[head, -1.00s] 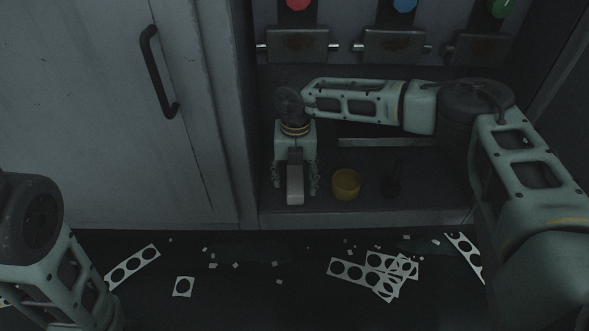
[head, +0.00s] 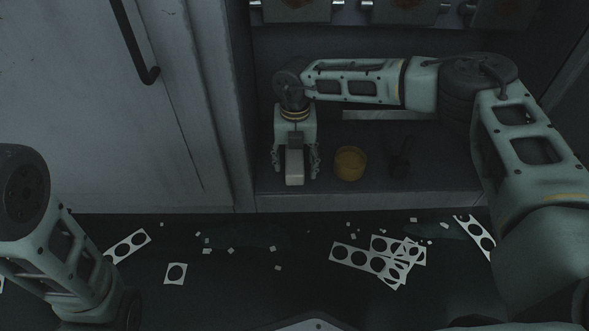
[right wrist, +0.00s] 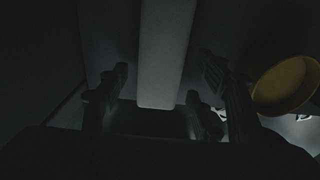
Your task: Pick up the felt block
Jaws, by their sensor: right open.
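A pale block, which appears to be the felt block (head: 294,166), is on the shelf in the head view. It shows as a long pale bar in the right wrist view (right wrist: 164,55). My right gripper (head: 296,176) points down over it, open, with one finger on each side of the block. In the right wrist view the two fingers (right wrist: 160,105) stand apart from its sides, with dark gaps between. My left arm shows at the left edge of the head view; its gripper is out of view.
A yellow round container (head: 350,163) stands just right of the gripper, with a small dark object (head: 400,163) beyond it. A cabinet door with a black handle (head: 135,45) is at left. Punched white strips (head: 362,258) and scraps litter the floor.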

